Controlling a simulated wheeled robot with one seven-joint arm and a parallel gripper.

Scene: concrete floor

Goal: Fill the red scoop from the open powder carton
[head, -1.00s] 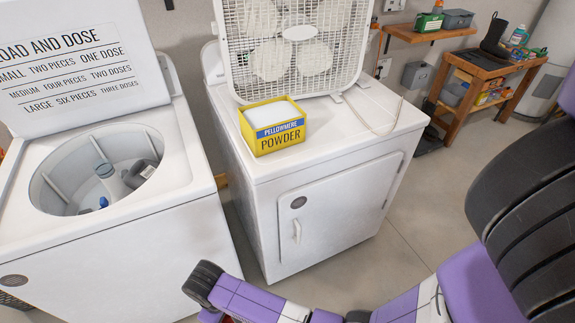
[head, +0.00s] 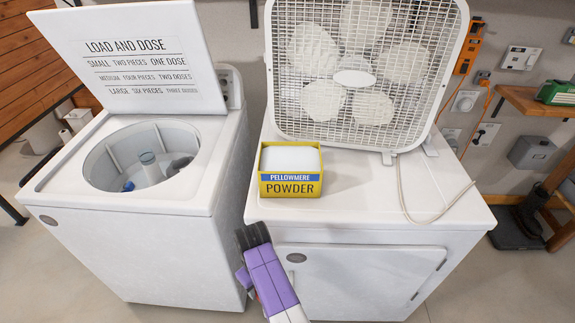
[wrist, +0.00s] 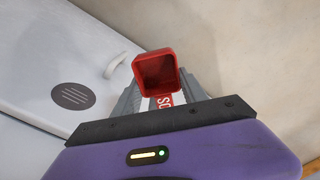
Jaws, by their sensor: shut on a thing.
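The open yellow powder carton (head: 290,172) stands upright on top of the white dryer, filled near its rim with white powder (head: 291,158). In the wrist view the red scoop (wrist: 159,72) is held between the fingers of my gripper (wrist: 163,98), which is shut on its handle. The part of the scoop's hollow that shows looks empty. In the head view my purple wrist (head: 268,275) is in front of the dryer, below and left of the carton. The scoop is hardly visible there, mostly hidden by my arm.
A white box fan (head: 440,85) stands behind the carton, its cord (head: 402,195) trailing over the dryer top (head: 370,190). An open washer (head: 70,190) with a dosing notice (head: 140,62) on its lid is at left. The dryer top right of the carton is mostly clear.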

